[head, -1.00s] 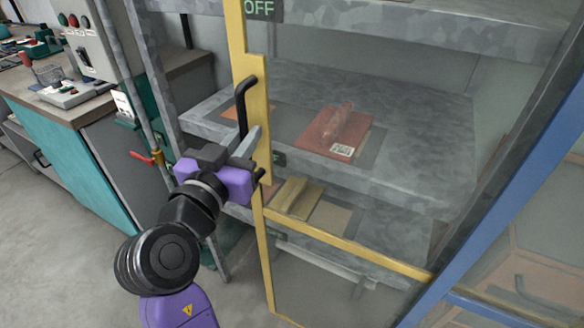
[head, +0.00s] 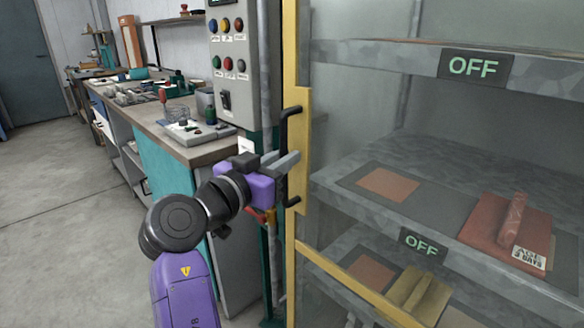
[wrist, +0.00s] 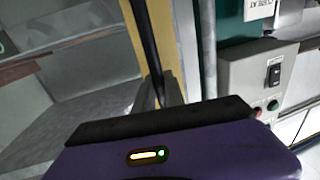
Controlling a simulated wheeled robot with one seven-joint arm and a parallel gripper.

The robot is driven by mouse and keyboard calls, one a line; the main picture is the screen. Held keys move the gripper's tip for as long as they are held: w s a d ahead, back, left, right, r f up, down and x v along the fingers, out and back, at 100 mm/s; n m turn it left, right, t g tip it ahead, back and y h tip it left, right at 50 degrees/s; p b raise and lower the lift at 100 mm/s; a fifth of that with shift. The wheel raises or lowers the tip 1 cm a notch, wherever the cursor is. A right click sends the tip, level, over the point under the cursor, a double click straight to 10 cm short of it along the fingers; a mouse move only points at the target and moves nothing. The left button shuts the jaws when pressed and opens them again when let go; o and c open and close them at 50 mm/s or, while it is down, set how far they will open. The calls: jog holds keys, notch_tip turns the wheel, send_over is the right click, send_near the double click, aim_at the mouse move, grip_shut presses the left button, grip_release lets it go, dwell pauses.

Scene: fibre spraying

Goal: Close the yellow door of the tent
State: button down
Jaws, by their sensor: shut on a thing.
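The yellow door (head: 297,60) of the tent is a yellow frame with a clear pane, standing upright before the shelves. Its black bar handle (head: 285,128) is on the left stile. My gripper (head: 287,164) is shut on this handle at about its middle; the fingers hide part of it. In the wrist view the handle (wrist: 146,40) runs down to the fingers beside the yellow stile (wrist: 161,50). The stile is close to the grey post (head: 270,70) at its left; whether a gap remains between them I cannot tell.
A control box (head: 230,65) with several coloured buttons is left of the door. A workbench (head: 205,150) with tools runs back from there. Inside the tent, a red block-like tool (head: 505,230) lies on a grey shelf. The floor at left (head: 70,230) is clear.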

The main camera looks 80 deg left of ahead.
jog(key=shift+s+a, duration=0.2)
jog(key=c, duration=1.4)
grip_release()
jog(key=shift+s+a, duration=0.1)
jog(key=shift+a, duration=0.05)
jog(key=v, duration=0.7)
jog(key=shift+s+d+p, duration=0.25)
jog(key=shift+d+p, duration=0.05)
